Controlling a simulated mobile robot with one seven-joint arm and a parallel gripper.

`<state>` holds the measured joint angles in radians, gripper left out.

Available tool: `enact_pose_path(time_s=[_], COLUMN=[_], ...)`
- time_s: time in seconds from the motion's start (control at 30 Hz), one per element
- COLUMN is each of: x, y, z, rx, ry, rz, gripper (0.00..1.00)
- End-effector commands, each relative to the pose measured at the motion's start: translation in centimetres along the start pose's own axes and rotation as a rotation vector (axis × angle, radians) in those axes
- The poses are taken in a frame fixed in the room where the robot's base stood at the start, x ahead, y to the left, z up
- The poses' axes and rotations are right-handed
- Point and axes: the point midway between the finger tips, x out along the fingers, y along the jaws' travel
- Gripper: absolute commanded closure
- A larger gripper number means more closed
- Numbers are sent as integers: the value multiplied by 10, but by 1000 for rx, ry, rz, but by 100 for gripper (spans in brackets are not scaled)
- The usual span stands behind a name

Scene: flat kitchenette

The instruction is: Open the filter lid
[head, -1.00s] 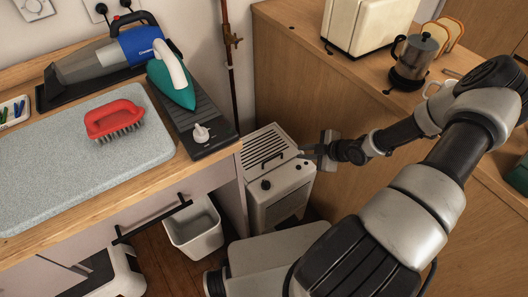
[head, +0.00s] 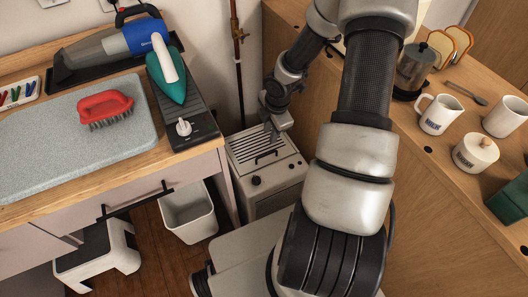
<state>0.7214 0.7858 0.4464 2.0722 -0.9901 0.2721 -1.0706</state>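A pale grey box-shaped appliance (head: 273,190) stands on the floor in the gap between the two counters. Its slatted top lid (head: 256,147) lies flat and looks closed. A black handle (head: 266,156) sits near the lid's front edge, and a dark knob is on the front face. My gripper (head: 274,133) points down over the back right part of the lid, behind the handle. Whether it touches the lid, and whether its fingers are open, I cannot tell. My arm covers the appliance's right side.
A wooden counter (head: 454,150) with a coffee pot, mugs and a lidded jar stands close on the right. The left worktop holds a green iron (head: 166,75), red brush and handheld vacuum. A white bin (head: 189,213) stands left of the appliance. A brown pole rises behind it.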

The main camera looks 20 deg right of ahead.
Motion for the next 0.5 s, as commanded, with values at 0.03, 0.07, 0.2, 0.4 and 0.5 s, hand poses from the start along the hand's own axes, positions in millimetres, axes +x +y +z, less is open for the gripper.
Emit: enact_pose_path(time_s=[0.03,0.07,0.2,0.4,0.5], x=[16,22,54,98,117], y=[-2,-2,-2,-1,-1], z=[-2,-2,-2,-2,-1], rx=[-3,-3,-3,-2,-1], ry=[2,2,2,2,2], rz=[-3,-2,-2,-1,0], gripper=[74,74,74,74,74])
